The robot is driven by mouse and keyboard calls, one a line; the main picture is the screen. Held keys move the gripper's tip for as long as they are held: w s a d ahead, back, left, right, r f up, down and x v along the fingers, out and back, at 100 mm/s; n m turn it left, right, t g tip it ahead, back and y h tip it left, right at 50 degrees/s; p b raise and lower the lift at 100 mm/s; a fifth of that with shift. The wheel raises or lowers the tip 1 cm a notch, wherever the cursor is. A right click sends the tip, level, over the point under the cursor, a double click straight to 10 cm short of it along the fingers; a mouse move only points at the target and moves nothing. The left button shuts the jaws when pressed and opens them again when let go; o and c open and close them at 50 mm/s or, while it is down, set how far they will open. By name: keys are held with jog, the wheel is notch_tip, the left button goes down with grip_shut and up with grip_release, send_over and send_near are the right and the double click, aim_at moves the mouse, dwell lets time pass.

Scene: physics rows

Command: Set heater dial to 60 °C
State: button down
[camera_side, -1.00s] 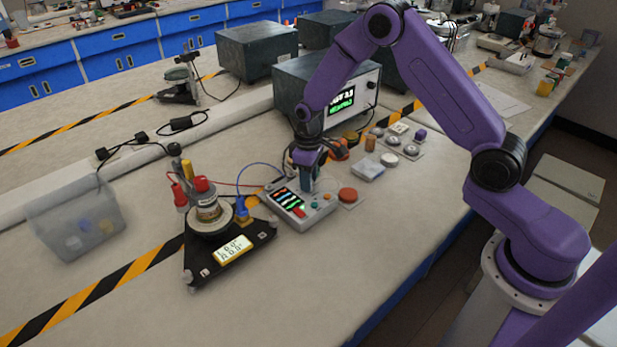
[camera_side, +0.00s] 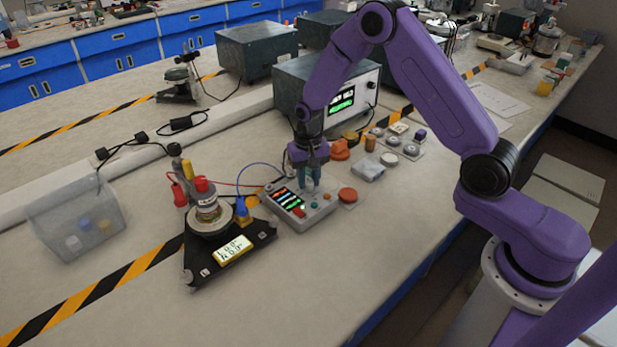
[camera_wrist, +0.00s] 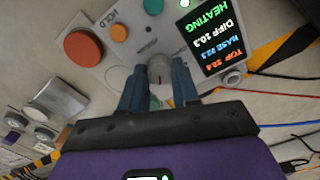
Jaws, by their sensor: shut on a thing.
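The heater control box (camera_side: 318,213) lies on the bench in the side view, with a lit screen (camera_side: 288,199) on its left part. In the wrist view the screen (camera_wrist: 212,40) appears turned and reads HEATING with DIFF, BASE and TOP values; the exact digits are hard to read. The dial (camera_wrist: 160,68) is a pale round knob on the box's face. My gripper (camera_wrist: 159,80) points down at the box and is shut on the dial, one blue-grey finger on each side. The fingers (camera_side: 309,184) also show in the side view. The dial's scale is unreadable.
A black triangular base (camera_side: 206,277) with a round metal apparatus (camera_side: 209,215) stands left of the box, with red and blue cables. A red-orange button (camera_side: 348,195) sits at the box's right. A dark instrument (camera_side: 290,82) with a green display stands behind. The front bench is clear.

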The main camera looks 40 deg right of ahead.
aim_at(309, 182)
jog(key=shift+m, duration=0.8)
jog(key=c, duration=0.8)
grip_release()
notch_tip(309, 182, up, 18)
jog(key=shift+f, duration=0.25)
jog(key=shift+s+a, duration=0.1)
